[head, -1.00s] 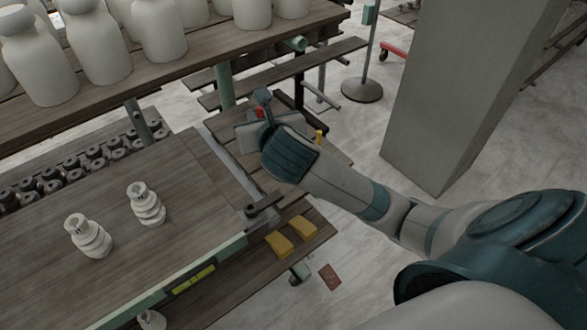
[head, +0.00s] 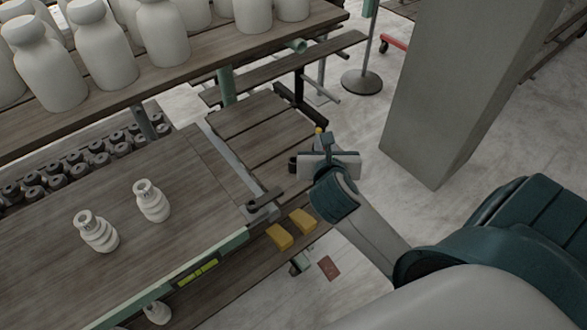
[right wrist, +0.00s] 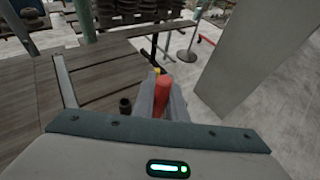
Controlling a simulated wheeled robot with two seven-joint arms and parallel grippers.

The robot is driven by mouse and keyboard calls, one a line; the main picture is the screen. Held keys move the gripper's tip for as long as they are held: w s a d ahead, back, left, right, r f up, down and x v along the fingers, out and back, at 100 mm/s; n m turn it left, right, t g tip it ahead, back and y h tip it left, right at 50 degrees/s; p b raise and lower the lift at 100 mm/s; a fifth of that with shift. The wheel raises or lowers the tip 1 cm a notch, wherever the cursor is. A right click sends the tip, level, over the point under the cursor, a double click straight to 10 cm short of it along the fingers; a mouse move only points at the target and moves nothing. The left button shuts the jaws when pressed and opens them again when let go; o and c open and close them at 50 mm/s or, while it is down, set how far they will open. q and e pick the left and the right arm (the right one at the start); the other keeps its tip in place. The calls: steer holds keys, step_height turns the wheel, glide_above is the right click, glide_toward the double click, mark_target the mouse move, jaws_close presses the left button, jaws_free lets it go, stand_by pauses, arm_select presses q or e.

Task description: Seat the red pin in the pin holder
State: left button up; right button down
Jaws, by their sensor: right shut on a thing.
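The red pin (right wrist: 162,92) shows in the right wrist view, held between the fingers of my right gripper (right wrist: 160,98). In the head view this gripper (head: 326,142) is over the right end of the slatted bench, and its body hides the pin. A short dark upright cylinder (right wrist: 125,104), perhaps the pin holder, stands on the bench just left of the fingers; a dark piece (head: 293,163) shows there in the head view. The pin is apart from it. My left gripper is not in view.
A small yellow piece (head: 318,130) is just beyond the gripper. Two yellow blocks (head: 290,228) lie on the lower plank. Two pale ribbed vessels (head: 152,201) stand on the left table. A grey pillar (head: 445,90) rises at the right. The slatted bench (head: 255,120) is largely clear.

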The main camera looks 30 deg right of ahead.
steer(key=w+f+p, duration=0.1)
steer(key=w+f, duration=0.2)
steer(key=w, duration=0.3)
steer(key=w+a+f+p, duration=0.1)
steer(key=w+f, duration=0.3)
steer(key=w, duration=0.1)
steer(key=shift+w, duration=0.35)
steer(key=shift+f+p, duration=0.6)
steer(key=shift+f, duration=1.4)
steer(key=shift+f, duration=0.1)
steer(key=c, duration=1.8)
jaws_free()
